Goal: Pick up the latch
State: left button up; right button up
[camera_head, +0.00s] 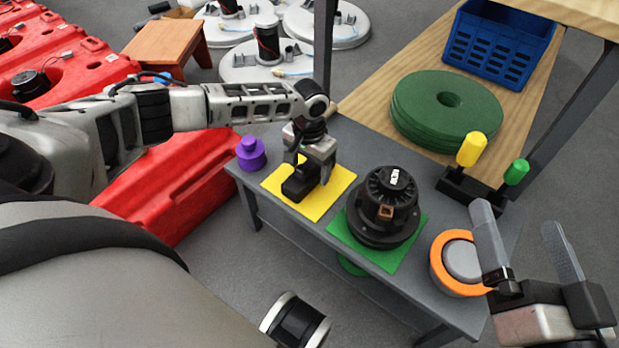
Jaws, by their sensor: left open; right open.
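A black blocky part, which looks like the latch (296,188), lies on the yellow mat (325,207) on the grey table. My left gripper (312,174) points down right over it, with its fingers open around or just beside the part. The fingers partly hide it, and I cannot tell whether they touch it. My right gripper (517,219) is open and empty at the lower right, by the table's right end, with its two long grey fingers pointing up.
A black motor (388,200) stands on a green mat (409,248). A purple knob (250,154) is at the left. An orange ring (437,262) and a stand with yellow and green handles (462,185) are at the right. Green discs (420,105) and a blue crate (503,45) sit behind.

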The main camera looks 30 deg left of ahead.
pick_arm(q)
jog(key=shift+f, duration=0.75)
jog(key=c, duration=1.2)
pick_arm(e)
jog(key=shift+w+d+r+n+t, duration=0.1)
jog(key=shift+w+r+n+t, duration=0.1)
jog(key=shift+r+n+t, duration=0.2)
jog(key=shift+w+d+r+n+t, duration=0.1)
jog(key=shift+w+r+n+t, duration=0.15)
jog(key=shift+r, duration=0.2)
pick_arm(q)
jog(key=shift+r, duration=0.1)
pick_arm(e)
jog(key=shift+s, duration=0.1)
